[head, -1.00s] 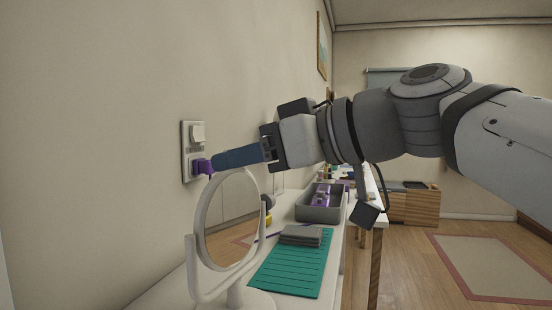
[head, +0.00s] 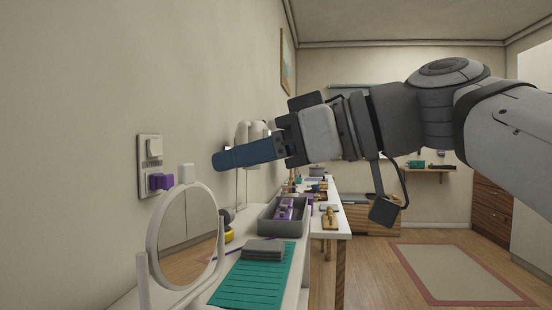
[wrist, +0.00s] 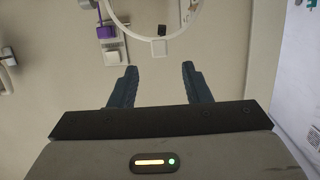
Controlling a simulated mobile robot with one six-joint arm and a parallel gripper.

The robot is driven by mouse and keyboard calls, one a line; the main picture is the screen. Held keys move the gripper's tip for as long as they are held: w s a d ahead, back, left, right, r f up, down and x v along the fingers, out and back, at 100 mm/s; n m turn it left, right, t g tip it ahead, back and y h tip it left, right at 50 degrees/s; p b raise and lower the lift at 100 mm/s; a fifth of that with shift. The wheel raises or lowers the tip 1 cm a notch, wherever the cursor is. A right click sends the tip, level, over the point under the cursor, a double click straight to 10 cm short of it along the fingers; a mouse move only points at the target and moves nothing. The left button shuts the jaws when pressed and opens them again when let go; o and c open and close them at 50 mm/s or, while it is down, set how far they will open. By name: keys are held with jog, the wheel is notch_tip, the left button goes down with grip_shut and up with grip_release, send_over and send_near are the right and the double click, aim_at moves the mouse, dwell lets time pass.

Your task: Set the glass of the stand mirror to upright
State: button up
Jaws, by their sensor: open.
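The stand mirror (head: 152,245) is white, with a round framed glass (head: 187,235) held between two fork arms, at the lower left of the head view. A small white tab (head: 186,173) sits on top of its ring. The ring looks somewhat tilted; how much I cannot tell. In the wrist view, part of the ring and its tab (wrist: 158,47) show upside down just beyond the fingertips. My gripper (head: 222,160) is above and right of the tab in the head view. In the wrist view its dark blue fingers (wrist: 157,78) are apart, with nothing between them.
A wall plate (head: 150,150) with a white switch and a purple piece (head: 161,181) is behind the mirror. Right of the mirror lie a teal lined mat (head: 250,283), a grey stack (head: 263,250) and a grey tray (head: 283,217) holding purple items. Open floor lies further right.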

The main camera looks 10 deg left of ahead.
jog(key=shift+s+d+r+b, duration=0.15)
jog(key=shift+s+d+b, duration=0.05)
jog(key=shift+s+b, duration=0.15)
jog(key=shift+r, duration=0.1)
